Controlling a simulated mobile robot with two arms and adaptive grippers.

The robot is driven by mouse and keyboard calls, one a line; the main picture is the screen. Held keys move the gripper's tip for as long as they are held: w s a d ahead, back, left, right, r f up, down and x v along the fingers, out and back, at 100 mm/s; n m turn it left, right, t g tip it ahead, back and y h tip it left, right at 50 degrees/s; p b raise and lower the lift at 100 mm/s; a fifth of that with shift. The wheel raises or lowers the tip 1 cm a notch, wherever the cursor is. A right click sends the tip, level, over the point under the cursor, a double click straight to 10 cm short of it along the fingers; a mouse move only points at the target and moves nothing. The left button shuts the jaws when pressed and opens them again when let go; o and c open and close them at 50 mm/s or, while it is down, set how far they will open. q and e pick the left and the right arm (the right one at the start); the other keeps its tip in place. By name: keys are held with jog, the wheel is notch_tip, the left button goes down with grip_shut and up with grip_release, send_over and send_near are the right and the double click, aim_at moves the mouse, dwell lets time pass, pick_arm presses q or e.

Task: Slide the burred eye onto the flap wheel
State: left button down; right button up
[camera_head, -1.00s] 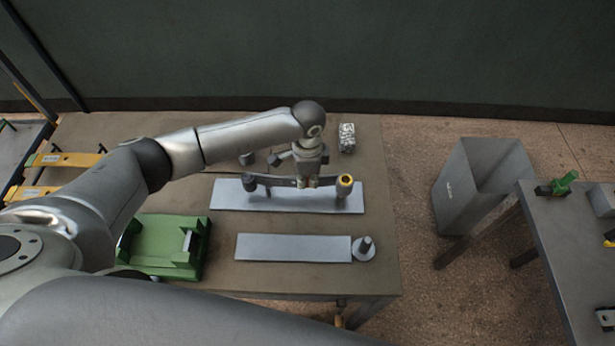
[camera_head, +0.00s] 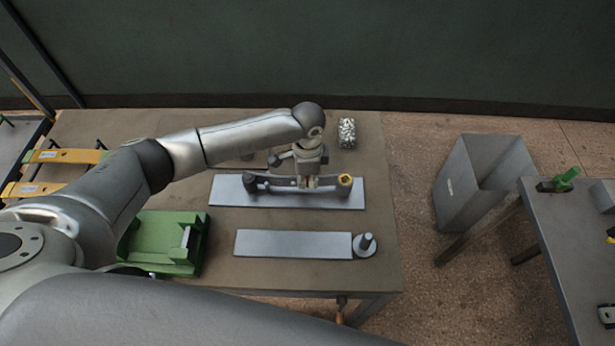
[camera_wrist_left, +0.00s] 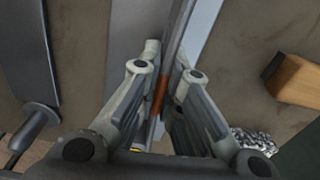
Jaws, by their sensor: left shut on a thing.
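My left gripper (camera_head: 311,184) is shut on a dark grey leaf spring (camera_head: 280,182). The spring lies lengthwise over a long pale plate; I cannot tell whether it touches it. It has an eye at each end: a dark left eye (camera_head: 250,182) and a right eye (camera_head: 345,181) with a yellow ring. In the left wrist view the spring (camera_wrist_left: 173,55) runs between the fingers (camera_wrist_left: 165,82). I take the upright grey cylinder on a round base (camera_head: 366,246) for the flap wheel. It stands below and right of the yellow-ringed eye, apart from it. My right gripper is not in view.
The pale plate (camera_head: 230,192) lies under the spring; a second plate (camera_head: 290,244) reaches to the round base. A green fixture (camera_head: 160,243) stands at left. A speckled block (camera_head: 347,133) is at the back. A grey bin (camera_head: 465,190) stands right of the table.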

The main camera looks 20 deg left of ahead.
pick_arm(q)
jog(key=shift+f+b, duration=0.3)
jog(key=shift+f, duration=0.15)
jog(key=c, duration=1.5)
grip_release()
jog(key=shift+c, duration=0.2)
jog(key=shift+s+f, duration=0.1)
jog(key=shift+f, duration=0.1)
jog(key=shift+r, duration=0.1)
notch_tip(320, 180, up, 12)
jog(key=shift+r, duration=0.1)
